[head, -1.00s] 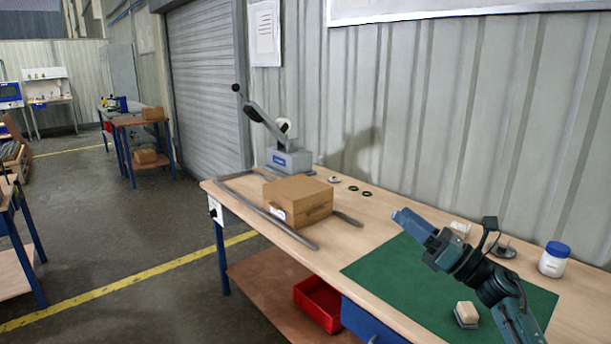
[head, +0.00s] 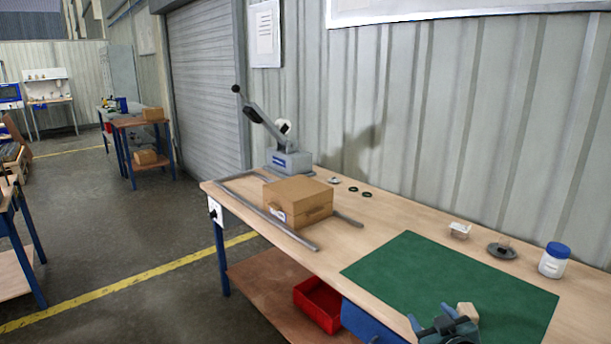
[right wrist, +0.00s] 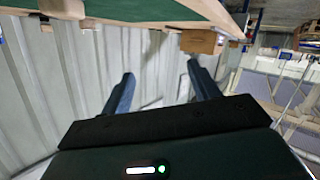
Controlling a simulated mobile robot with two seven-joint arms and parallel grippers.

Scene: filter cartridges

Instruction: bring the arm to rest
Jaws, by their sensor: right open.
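My right gripper (head: 444,321) is low at the bottom edge of the head view, over the near part of the green mat (head: 430,265). Its two blue fingers are apart; they also show in the right wrist view (right wrist: 158,85) with nothing between them. A small tan block (head: 467,310) shows just beyond the gripper and is partly hidden by it. I cannot tell from this view how far apart they are. My left gripper is not in view.
The bench (head: 385,215) carries a cardboard box (head: 297,200), a lever press (head: 288,160), a blue-lidded jar (head: 554,260), a grey round part (head: 502,251) and a small white item (head: 460,230). A red bin (head: 318,304) sits below. Most of the mat is clear.

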